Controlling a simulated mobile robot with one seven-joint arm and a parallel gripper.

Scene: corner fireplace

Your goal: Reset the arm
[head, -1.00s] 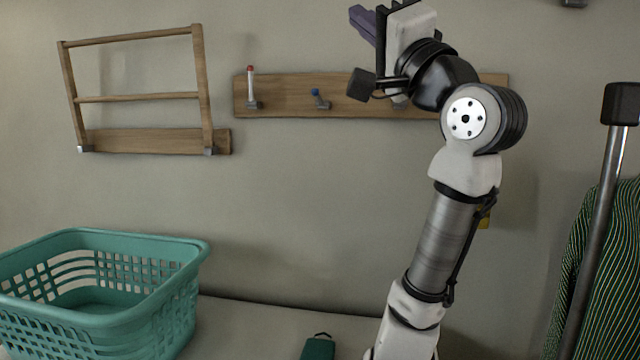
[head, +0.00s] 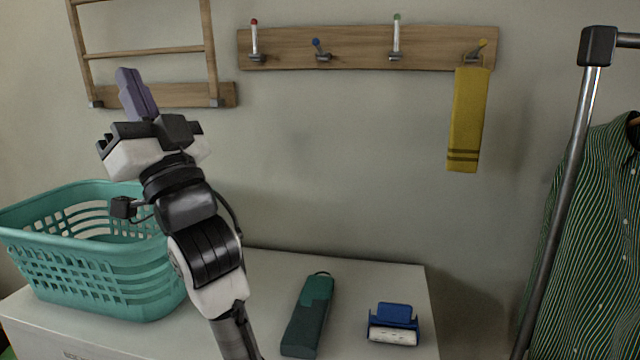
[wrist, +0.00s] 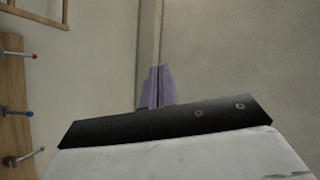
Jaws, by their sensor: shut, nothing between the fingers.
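My gripper (head: 131,92) is at the upper left of the head view, pointing up, with its purple fingers together and nothing between them. In the wrist view the shut purple fingers (wrist: 157,88) show past the dark edge of the gripper body, against a plain wall. My arm rises from the bottom of the head view and hides part of the basket's right side.
A teal laundry basket (head: 100,262), a dark green case (head: 309,315) and a blue object (head: 394,325) stand on a white top (head: 385,275). A peg rail (head: 360,45) holds a yellow towel (head: 467,120). A metal garment rack (head: 565,190) with a striped shirt (head: 597,230) stands right.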

